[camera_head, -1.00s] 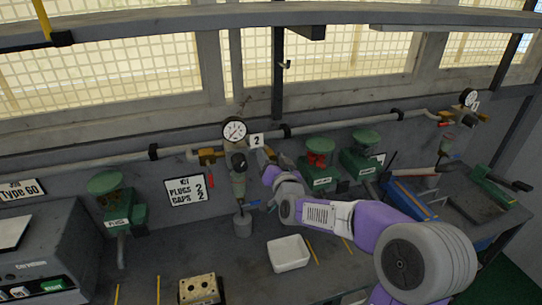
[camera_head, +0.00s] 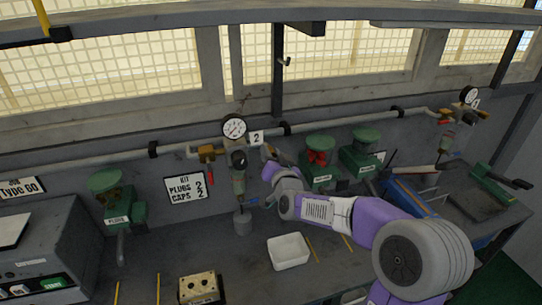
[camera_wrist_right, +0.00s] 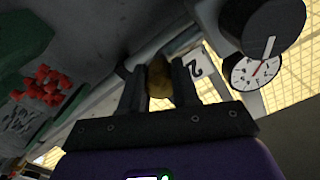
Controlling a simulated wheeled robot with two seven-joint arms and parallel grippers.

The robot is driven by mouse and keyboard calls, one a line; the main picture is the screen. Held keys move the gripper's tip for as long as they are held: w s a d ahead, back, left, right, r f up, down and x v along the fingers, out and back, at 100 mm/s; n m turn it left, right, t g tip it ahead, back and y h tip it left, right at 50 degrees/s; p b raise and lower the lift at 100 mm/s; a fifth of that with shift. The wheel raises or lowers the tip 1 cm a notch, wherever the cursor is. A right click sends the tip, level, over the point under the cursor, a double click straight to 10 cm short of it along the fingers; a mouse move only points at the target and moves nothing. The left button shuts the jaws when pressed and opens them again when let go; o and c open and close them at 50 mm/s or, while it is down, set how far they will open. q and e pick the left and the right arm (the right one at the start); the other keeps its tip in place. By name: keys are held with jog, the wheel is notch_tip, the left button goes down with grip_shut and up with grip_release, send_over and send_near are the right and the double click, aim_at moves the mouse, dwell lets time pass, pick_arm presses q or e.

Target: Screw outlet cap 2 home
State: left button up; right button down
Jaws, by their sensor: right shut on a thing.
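My right gripper (camera_head: 267,152) reaches up to the pipe along the back wall, just right of the round gauge (camera_head: 234,128) and below the white "2" tag (camera_head: 257,138). In the right wrist view its two dark fingers are shut on a brass-coloured piece (camera_wrist_right: 159,78), which looks like outlet cap 2. The fingers hide its sides, and I cannot tell how far it sits on the outlet. The "2" tag (camera_wrist_right: 196,66) and gauge (camera_wrist_right: 256,70) are close to the right of the fingers there. My left gripper is not in view.
Green bins (camera_head: 318,160) hang right of my gripper, one with red pieces. Another green bin (camera_head: 110,195) hangs at the left. A white tray (camera_head: 289,251) and a drilled block (camera_head: 200,288) rest on the bench.

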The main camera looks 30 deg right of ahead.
jog(key=m+b, duration=0.7)
jog(key=b, duration=0.3)
jog(key=shift+f+m, duration=0.15)
jog(key=shift+m, duration=0.25)
jog(key=m+b, duration=0.2)
jog(key=m, duration=0.1)
jog(key=shift+m+b, duration=0.3)
jog(key=shift+b, duration=0.05)
jog(key=m+b, duration=0.2)
jog(key=m, duration=0.1)
jog(key=shift+m, duration=0.3)
jog(key=m+b, duration=0.2)
jog(key=m, duration=0.2)
jog(key=shift+m, duration=0.3)
jog(key=m+b, duration=0.1)
jog(key=m, duration=0.3)
jog(key=shift+m+b, duration=0.65)
jog(key=shift+m, duration=1.35)
